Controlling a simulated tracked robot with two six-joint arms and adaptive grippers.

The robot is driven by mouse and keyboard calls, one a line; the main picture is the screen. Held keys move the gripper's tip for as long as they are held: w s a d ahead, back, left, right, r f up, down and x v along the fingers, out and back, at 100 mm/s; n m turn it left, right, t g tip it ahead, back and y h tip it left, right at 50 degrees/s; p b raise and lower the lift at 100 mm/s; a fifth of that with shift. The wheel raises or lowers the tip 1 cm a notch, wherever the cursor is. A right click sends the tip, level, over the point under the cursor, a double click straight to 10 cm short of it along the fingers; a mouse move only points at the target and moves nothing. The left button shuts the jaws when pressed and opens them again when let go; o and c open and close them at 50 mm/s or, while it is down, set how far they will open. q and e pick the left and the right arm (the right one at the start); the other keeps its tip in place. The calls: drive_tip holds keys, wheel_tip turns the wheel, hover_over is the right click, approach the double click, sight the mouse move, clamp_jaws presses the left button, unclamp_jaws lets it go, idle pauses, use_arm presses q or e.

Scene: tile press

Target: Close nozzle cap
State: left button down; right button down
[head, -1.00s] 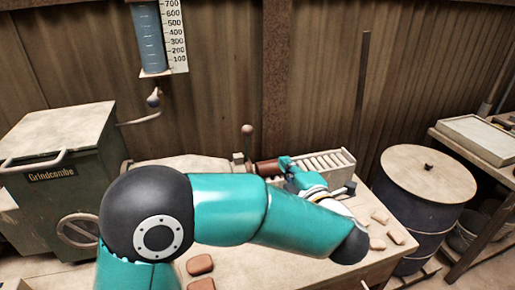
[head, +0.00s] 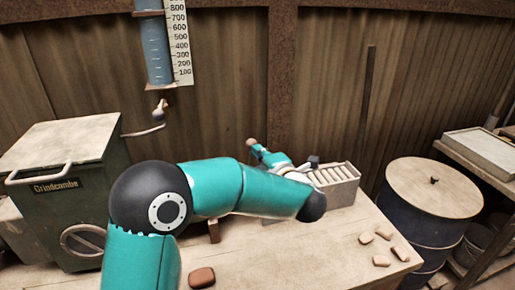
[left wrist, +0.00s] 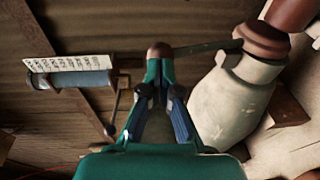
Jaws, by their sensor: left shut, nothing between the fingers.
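A lever with a round brown knob (left wrist: 160,50) shows in the left wrist view. Its dark bar runs right to the collar of a pale, worn press body (left wrist: 235,100), with a red-brown cylinder (left wrist: 292,12) at the upper right. I cannot tell which part is the nozzle cap. My left gripper (left wrist: 160,80) is shut and empty, its tips right at the knob; I cannot tell if they touch it. In the head view my left gripper (head: 260,152) is just below and right of the knob (head: 252,142). My arm hides most of the press there. My right gripper is not in view.
A slotted rack (head: 338,185) stands right of my gripper on the worktable (head: 290,262). Several small tiles lie on the table. A green grinder box (head: 60,185) is at left, a dark drum (head: 425,215) at right. A blue gauge tube (head: 160,50) hangs on the wall.

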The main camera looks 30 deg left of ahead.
sight(255, 142)
use_arm(q)
drive_tip(key=shift+w+a, duration=0.2)
drive_tip(key=shift+a, duration=0.1)
drive_tip(key=w+a+r+h+p, duration=0.1)
drive_tip(key=p, duration=0.2)
drive_tip(key=w+a+r+g+h+p, duration=0.1)
drive_tip(key=p, duration=0.3)
drive_tip(key=shift+a+g, duration=0.25)
drive_tip(key=shift+g, duration=0.05)
drive_tip(key=shift+w+a+f+h+p, duration=0.1)
drive_tip(key=shift+w+f+h+p, duration=0.1)
drive_tip(key=shift+h+p, duration=0.15)
drive_tip(key=shift+s, duration=0.1)
drive_tip(key=shift+f, duration=0.1)
